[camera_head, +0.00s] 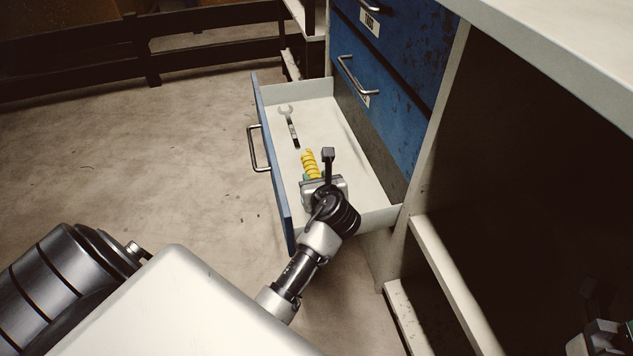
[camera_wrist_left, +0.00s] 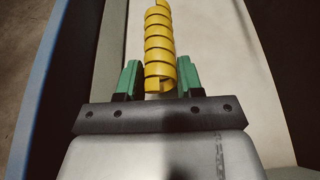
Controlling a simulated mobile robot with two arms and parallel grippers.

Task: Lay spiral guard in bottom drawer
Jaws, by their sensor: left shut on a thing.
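The yellow spiral guard (camera_head: 311,163) is a coiled tube in the open bottom drawer's space. My left gripper (camera_head: 313,178) is over the near part of the drawer (camera_head: 329,131) and is shut on the near end of the guard. In the left wrist view the guard (camera_wrist_left: 159,38) points away from the hand, between the green fingers (camera_wrist_left: 160,78). Whether the guard touches the drawer floor cannot be told. Part of my right gripper (camera_head: 606,337) shows dark at the bottom right corner; its jaws are not clear.
A wrench (camera_head: 290,127) lies in the drawer beyond the guard. The drawer's blue front (camera_head: 272,165) and handle (camera_head: 258,148) are on the left. Closed blue drawers (camera_head: 381,85) stand above right. Free drawer floor lies right of the guard.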

